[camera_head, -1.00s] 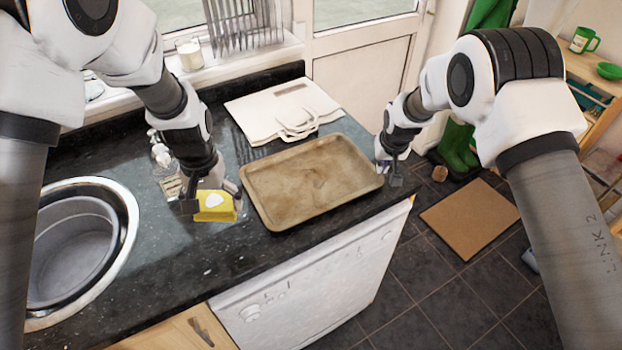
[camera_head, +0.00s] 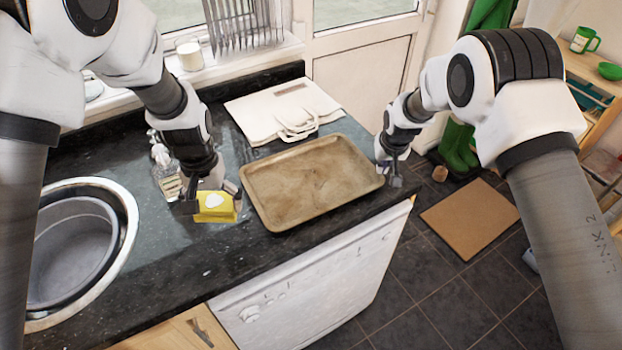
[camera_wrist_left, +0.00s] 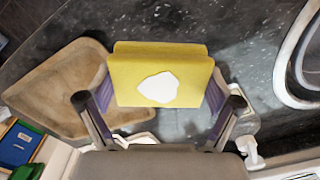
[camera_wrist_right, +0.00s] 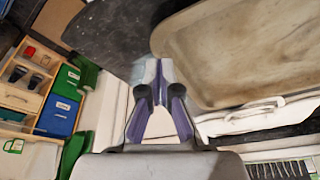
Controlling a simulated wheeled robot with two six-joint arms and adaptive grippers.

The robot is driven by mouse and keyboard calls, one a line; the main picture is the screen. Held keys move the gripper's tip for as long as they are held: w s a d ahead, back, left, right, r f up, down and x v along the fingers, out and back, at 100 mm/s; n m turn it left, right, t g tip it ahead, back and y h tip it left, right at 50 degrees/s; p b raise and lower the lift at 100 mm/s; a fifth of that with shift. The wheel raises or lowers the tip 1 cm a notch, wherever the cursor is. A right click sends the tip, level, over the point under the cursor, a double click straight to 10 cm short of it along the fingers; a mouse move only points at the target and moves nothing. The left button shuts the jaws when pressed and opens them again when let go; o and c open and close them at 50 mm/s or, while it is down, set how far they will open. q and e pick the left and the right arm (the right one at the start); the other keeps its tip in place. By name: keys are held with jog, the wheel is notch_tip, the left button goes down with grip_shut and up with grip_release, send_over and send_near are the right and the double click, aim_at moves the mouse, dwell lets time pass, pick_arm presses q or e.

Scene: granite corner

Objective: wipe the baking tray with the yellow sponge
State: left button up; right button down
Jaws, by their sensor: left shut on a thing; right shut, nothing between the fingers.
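The yellow sponge (camera_head: 215,208) has a white patch on its face, and both show clearly in the left wrist view (camera_wrist_left: 126,77). My left gripper (camera_head: 212,200) is shut on the sponge, left of the baking tray. The brown, stained baking tray (camera_head: 262,215) lies flat on the dark counter; part of it shows in the left wrist view (camera_wrist_left: 62,88) and the right wrist view (camera_wrist_right: 230,50). My right gripper (camera_head: 392,178) is shut and empty at the tray's right end. I cannot tell whether it touches the tray's rim.
A round sink (camera_head: 75,250) is at the left. A soap bottle (camera_head: 165,170) stands just behind my left gripper. A white bag (camera_head: 265,115) lies behind the tray. The counter's front edge is above a white dishwasher (camera_head: 310,285). Dark counter in front of the sponge is clear.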

pick_arm(q)
jog(key=shift+f+b, duration=0.4)
pick_arm(e)
jog(key=shift+f, duration=0.65)
pick_arm(q)
jog(key=shift+r+p, duration=2.05)
pick_arm(e)
jog(key=shift+r, duration=3.05)
jog(key=v, duration=1.2)
pick_arm(q)
jog(key=shift+f, duration=0.15)
pick_arm(e)
jog(key=shift+f, duration=0.15)
